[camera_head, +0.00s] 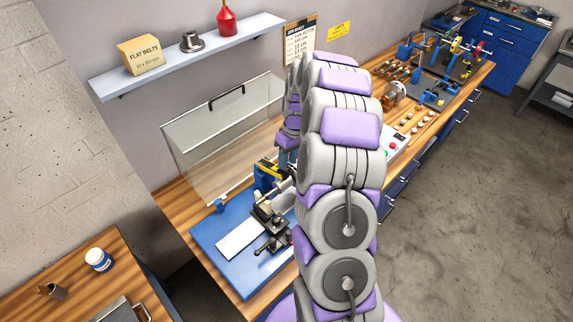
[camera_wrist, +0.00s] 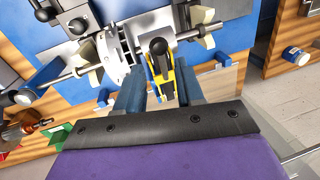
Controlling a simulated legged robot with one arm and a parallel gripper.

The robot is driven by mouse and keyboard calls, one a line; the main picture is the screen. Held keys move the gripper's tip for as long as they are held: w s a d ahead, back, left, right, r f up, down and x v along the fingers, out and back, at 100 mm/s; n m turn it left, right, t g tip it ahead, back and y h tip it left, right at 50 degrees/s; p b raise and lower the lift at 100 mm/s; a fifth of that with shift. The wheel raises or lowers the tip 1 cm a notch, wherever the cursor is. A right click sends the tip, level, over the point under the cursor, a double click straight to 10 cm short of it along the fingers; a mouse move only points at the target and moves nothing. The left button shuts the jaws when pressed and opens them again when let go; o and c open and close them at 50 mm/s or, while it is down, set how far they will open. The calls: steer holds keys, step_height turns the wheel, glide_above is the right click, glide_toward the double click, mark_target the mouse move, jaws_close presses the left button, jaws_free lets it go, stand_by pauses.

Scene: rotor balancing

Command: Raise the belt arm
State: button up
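The balancing machine's blue base (camera_head: 205,240) stands on the wooden bench. A yellow-and-black part with a black-knobbed lever, apparently the belt arm (camera_wrist: 160,60), shows in the wrist view; its yellow and blue parts (camera_head: 268,175) show beside my arm in the head view. My gripper (camera_wrist: 160,88) has its two dark blue fingers apart, one on each side of this part. I cannot tell whether either finger touches it. A pale rotor disc (camera_wrist: 114,48) on a steel shaft lies just left of it. In the head view my arm hides much of the machine.
A clear guard panel (camera_head: 225,135) stands upright behind the machine. A shelf (camera_head: 190,65) above holds a flat-belts box (camera_head: 142,56), a grey flanged part (camera_head: 191,42) and a red bottle (camera_head: 226,20). A control box with buttons (camera_head: 394,144) is right of my arm. Open floor (camera_head: 470,220) lies right.

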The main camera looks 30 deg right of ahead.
mark_target(276, 167)
steer(key=shift+a+f, duration=0.2)
steer(key=shift+f, duration=0.6)
steer(key=shift+a+f, duration=0.15)
steer(key=shift+f, duration=0.65)
steer(key=shift+c, duration=0.4)
jaws_close()
